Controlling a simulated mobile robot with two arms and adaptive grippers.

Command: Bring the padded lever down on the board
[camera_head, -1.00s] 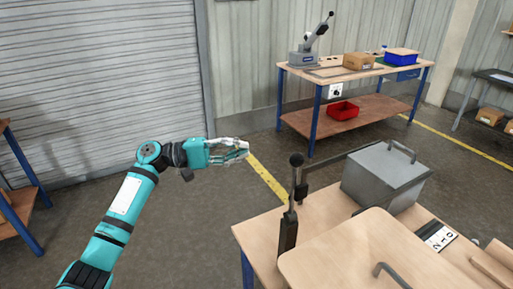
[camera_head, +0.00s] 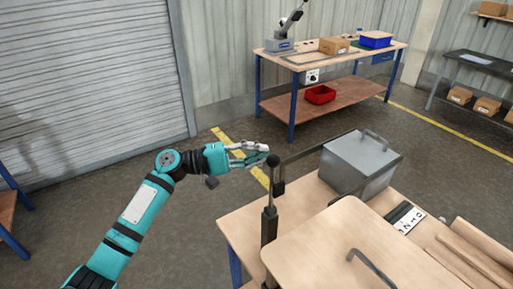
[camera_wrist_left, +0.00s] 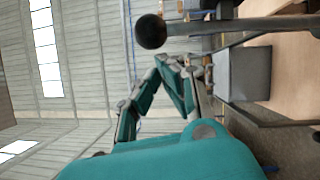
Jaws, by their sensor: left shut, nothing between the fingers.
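The lever stands upright at the near bench's left corner, with a black ball knob (camera_head: 273,160) on top and a dark lower part (camera_head: 268,226). A small black pad (camera_head: 279,188) shows beside its shaft. The board (camera_head: 335,240), pale wood with a dark handle, lies to its right on the bench. My left gripper (camera_head: 262,152) is shut and empty, its fingertips beside the knob; I cannot tell whether they touch. In the left wrist view the knob (camera_wrist_left: 151,31) and grey shaft are large and close. My right gripper is not in view.
A grey box (camera_head: 360,165) with a handle stands behind the board. A dark bar runs from the lever toward it. A black-and-white label plate (camera_head: 405,217) and wooden pieces (camera_head: 470,255) lie at the right. Open floor surrounds the bench's left side.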

